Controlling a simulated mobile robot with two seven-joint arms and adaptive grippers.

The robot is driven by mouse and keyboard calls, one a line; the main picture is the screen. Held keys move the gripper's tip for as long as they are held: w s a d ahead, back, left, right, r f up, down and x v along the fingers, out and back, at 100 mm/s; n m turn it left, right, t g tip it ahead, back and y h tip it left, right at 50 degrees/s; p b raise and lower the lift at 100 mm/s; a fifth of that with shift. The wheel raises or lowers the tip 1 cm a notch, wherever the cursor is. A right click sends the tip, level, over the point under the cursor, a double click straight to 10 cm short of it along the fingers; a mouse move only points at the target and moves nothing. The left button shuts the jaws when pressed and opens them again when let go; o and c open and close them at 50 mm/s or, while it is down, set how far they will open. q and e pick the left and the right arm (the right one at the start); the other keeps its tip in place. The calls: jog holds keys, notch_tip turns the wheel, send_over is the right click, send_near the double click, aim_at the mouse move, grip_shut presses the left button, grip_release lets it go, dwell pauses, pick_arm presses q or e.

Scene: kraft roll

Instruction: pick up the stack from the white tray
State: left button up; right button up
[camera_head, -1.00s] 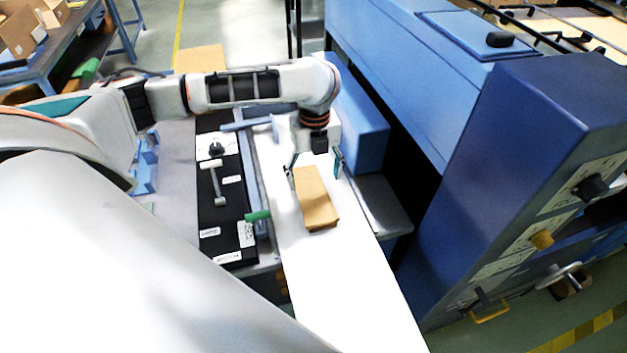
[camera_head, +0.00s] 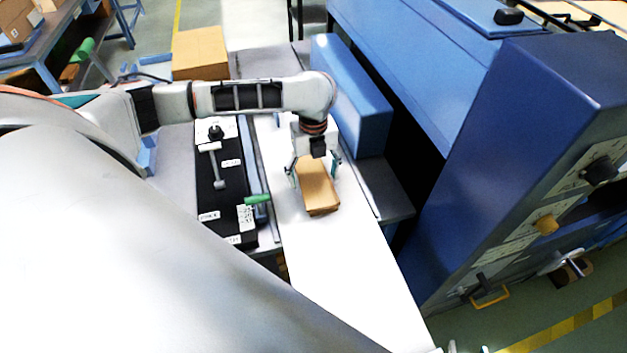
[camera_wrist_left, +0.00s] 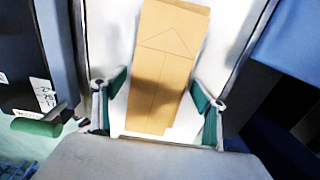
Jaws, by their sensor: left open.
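The stack (camera_head: 318,187) is a brown kraft-coloured block lying on the long white tray (camera_head: 345,285). My left gripper (camera_head: 314,167) is open over the far part of the stack, one finger on each side. In the left wrist view the stack (camera_wrist_left: 165,70) lies between the two green-padded fingertips (camera_wrist_left: 160,100), with white surface showing on both sides. Its near end lies partly past the tips. I cannot tell how high the fingers are. Small pale parts at the bottom edge of the head view may be my right gripper; they are mostly cut off.
A blue machine (camera_head: 510,160) with knobs stands to the right of the tray. A blue box-shaped housing (camera_head: 350,95) is close beside my left wrist. A black panel with a green handle (camera_head: 257,200) lies left of the tray. A cardboard box (camera_head: 200,55) stands behind.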

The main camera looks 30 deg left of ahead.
pick_arm(q)
jog(key=c, duration=1.4)
jog(key=shift+c, duration=0.2)
jog(key=shift+r, duration=0.2)
